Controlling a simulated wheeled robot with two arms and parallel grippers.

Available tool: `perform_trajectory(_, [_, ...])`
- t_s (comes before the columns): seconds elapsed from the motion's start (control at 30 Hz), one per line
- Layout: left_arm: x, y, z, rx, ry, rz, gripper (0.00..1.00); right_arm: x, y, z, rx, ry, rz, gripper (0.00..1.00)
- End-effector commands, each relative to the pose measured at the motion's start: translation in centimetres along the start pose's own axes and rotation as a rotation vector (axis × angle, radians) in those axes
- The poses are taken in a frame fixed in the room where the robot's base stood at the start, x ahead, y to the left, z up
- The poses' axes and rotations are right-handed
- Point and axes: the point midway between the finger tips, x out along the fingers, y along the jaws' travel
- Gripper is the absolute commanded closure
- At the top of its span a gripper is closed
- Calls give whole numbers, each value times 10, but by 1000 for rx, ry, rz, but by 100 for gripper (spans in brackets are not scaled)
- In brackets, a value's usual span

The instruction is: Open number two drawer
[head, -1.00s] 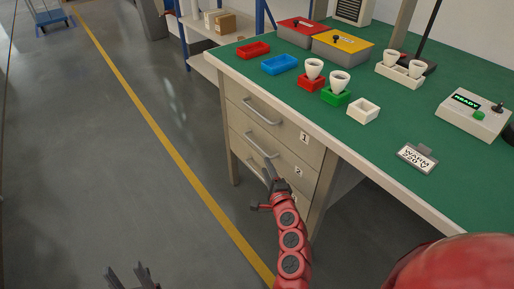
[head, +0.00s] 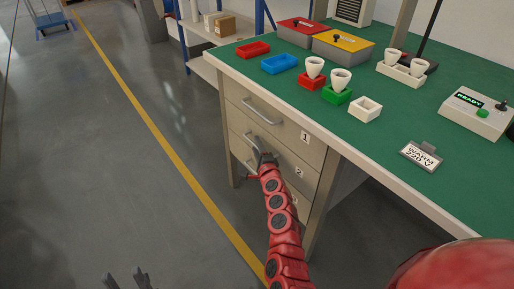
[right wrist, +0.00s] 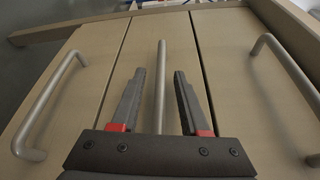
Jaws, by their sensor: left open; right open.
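The number two drawer (head: 286,161) is the middle of three drawers in the bench and is shut; its label "2" (head: 299,173) shows on the front. Its grey bar handle (head: 249,138) is partly hidden by my right gripper in the head view. My right gripper (head: 257,153) is open at this handle. In the right wrist view, the middle handle (right wrist: 160,85) lies between the two open fingers of my right gripper (right wrist: 160,90), with gaps on both sides. My left gripper (head: 128,279) is open and empty, low over the floor, at the bottom edge.
The green bench top (head: 330,130) carries trays, bulb holders and a control box (head: 478,112). The floor left of the drawers is clear.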

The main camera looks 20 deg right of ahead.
Motion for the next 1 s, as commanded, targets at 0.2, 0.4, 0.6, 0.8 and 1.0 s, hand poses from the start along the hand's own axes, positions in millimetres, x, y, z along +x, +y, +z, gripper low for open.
perform_trajectory(0.2, [0, 0, 0, 0, 0, 0, 50, 0, 0, 0, 0, 0, 0, 79])
perform_trajectory(0.4, [0, 0, 0, 0, 0, 0, 50, 0, 0, 0, 0, -1, 0, 100])
perform_trajectory(0.6, [0, 0, 0, 0, 0, 0, 50, 0, 0, 0, 0, -1, 0, 100])
perform_trajectory(0.8, [0, 0, 0, 0, 0, 0, 50, 0, 0, 0, 0, -1, 0, 100])
perform_trajectory(1.0, [0, 0, 0, 0, 0, 0, 50, 0, 0, 0, 0, -1, 0, 100])
